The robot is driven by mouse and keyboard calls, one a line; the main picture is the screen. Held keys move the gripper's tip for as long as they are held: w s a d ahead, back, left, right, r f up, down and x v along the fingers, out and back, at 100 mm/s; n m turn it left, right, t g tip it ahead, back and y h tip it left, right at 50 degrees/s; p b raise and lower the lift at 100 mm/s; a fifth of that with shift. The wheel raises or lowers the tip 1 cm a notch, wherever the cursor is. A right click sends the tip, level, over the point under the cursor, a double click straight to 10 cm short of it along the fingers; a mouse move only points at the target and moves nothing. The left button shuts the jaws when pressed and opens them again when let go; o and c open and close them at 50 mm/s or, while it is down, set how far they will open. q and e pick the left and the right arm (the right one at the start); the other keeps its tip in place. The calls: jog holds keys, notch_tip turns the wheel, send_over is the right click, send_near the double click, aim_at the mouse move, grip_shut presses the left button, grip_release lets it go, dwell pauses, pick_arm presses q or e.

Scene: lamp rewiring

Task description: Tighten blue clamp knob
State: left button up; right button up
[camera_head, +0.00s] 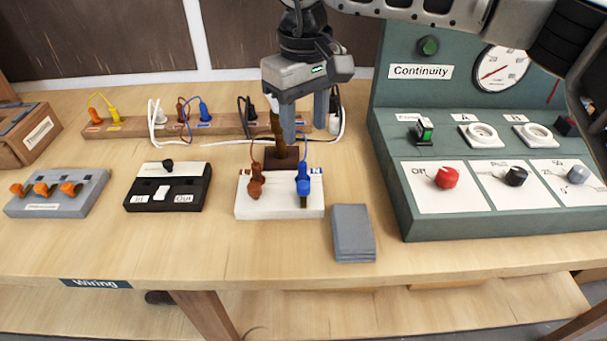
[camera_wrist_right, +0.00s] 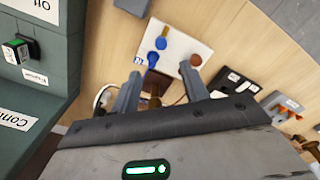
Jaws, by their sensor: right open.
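The blue clamp knob (camera_head: 303,183) stands on the right side of the white terminal block (camera_head: 280,209), with a blue wire end by it. A brown knob (camera_head: 256,186) stands on the block's left side. My right gripper (camera_head: 304,130) is open and empty, pointing down above and behind the block, apart from the blue knob. In the right wrist view, the blue knob (camera_wrist_right: 161,43) and the white block (camera_wrist_right: 175,35) lie beyond the open fingertips (camera_wrist_right: 164,74). A dark brown post and wooden base (camera_head: 283,156) are partly hidden by my fingers. My left gripper is not in view.
The green Continuity console (camera_head: 480,228) stands at the right. A grey block (camera_head: 353,232) lies in front right of the terminal block. A black switch box (camera_head: 167,203) and grey box with orange levers (camera_head: 60,206) stand left. A wooden rail (camera_head: 140,126) with cords runs behind.

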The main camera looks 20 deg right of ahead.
aim_at(304, 185)
notch_tip(304, 185, down, 13)
jog(key=shift+r+p, duration=0.1)
jog(key=shift+p, duration=0.9)
grip_shut()
